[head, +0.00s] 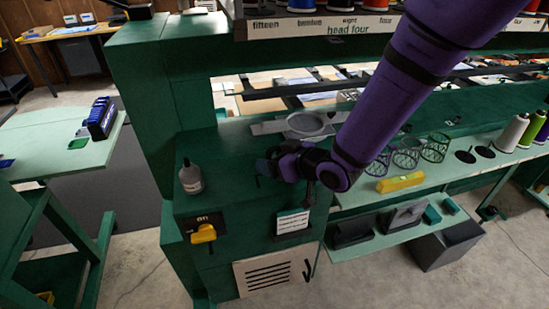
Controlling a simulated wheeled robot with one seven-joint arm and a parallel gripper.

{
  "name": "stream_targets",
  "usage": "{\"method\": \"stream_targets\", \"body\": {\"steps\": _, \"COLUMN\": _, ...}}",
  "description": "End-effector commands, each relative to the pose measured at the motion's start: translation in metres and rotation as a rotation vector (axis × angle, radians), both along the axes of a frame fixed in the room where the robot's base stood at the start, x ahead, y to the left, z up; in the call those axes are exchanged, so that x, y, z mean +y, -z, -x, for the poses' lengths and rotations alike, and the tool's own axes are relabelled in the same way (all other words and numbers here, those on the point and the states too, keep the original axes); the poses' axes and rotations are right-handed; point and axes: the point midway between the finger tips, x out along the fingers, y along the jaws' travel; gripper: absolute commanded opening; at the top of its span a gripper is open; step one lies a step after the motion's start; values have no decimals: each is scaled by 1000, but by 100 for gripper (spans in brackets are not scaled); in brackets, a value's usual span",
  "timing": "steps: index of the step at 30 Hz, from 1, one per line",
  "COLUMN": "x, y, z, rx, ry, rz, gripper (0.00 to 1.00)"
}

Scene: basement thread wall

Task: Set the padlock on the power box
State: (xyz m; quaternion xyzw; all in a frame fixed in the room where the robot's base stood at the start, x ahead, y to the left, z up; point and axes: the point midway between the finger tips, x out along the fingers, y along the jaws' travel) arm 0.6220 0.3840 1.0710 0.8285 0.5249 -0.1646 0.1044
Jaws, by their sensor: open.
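The power box is the green cabinet front at the lower left, with a black switch plate (212,222) marked "on" and a yellow switch handle (203,234). I cannot make out a padlock in this view. My gripper (264,169) is above the green top of the cabinet, to the right of a grey bottle and up and right of the switch. It is small and dark here, open, and I see nothing clearly held in it. My purple arm reaches in from the upper right and hides part of the bench behind.
A grey bottle (191,177) stands on the cabinet top. A shelf at right bears wire cups (405,155) and a yellow block (401,182).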

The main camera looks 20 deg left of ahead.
Motion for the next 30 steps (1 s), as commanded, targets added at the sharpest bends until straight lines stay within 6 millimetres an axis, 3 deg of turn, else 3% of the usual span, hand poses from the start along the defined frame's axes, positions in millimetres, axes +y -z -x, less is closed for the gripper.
{"method": "stream_targets", "body": {"steps": 15, "x": -80, "y": -36, "z": 36, "rx": -2, "ry": 4, "rz": 0, "gripper": 77}}
{"method": "stream_targets", "body": {"steps": 21, "x": -95, "y": -43, "z": 44, "rx": 0, "ry": 2, "rz": -1, "gripper": 77}}
{"method": "stream_targets", "body": {"steps": 30, "x": -98, "y": -44, "z": 46, "rx": 0, "ry": 1, "rz": 0, "gripper": 77}}
